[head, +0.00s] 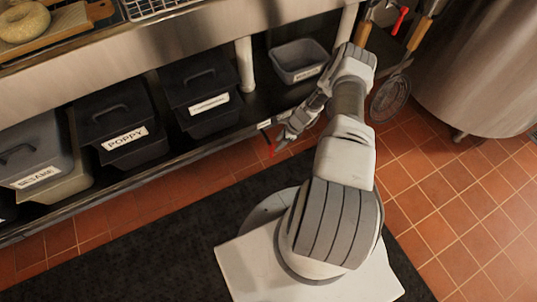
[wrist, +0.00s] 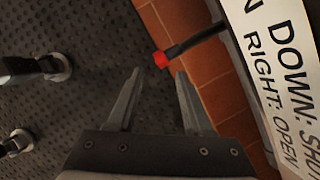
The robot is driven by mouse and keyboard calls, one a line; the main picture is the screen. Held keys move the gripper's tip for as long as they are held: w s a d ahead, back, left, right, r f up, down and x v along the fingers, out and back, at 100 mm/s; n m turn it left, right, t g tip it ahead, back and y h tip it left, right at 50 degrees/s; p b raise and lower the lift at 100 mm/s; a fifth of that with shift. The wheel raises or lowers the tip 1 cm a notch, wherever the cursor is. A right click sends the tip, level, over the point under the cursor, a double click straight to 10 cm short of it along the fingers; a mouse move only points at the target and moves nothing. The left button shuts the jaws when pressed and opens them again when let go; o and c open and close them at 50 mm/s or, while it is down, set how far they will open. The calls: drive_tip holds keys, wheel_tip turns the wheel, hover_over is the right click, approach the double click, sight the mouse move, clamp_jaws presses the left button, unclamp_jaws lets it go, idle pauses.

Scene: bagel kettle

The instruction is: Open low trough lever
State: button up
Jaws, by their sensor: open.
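The low lever is a dark rod with a red tip (wrist: 161,60) in the wrist view. It sticks out from beside a white label (wrist: 268,60) reading "DOWN: SHUT" and "RIGHT: OPEN". My gripper (wrist: 159,71) is open and empty, and the red tip appears just beyond the gap between its fingertips. Contact cannot be told. In the head view the red tip (head: 272,149) shows beside my gripper (head: 282,134), low at the shelf's front edge. The trough itself is not clearly seen, and the arm hides part of this area.
Dark lidded bins, one marked POPPY (head: 125,138), and a grey open bin (head: 300,60) stand on the low shelf. A steel kettle (head: 480,70) is at the right. Wooden-handled tools (head: 420,33) hang near it. A black mat (head: 130,265) covers the front floor.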

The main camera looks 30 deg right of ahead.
drive_tip(key=b+x, duration=0.4)
drive_tip(key=x, duration=0.7)
drive_tip(key=shift+w, duration=0.1)
clamp_jaws()
drive_tip(key=shift+a, duration=0.15)
idle(0.8)
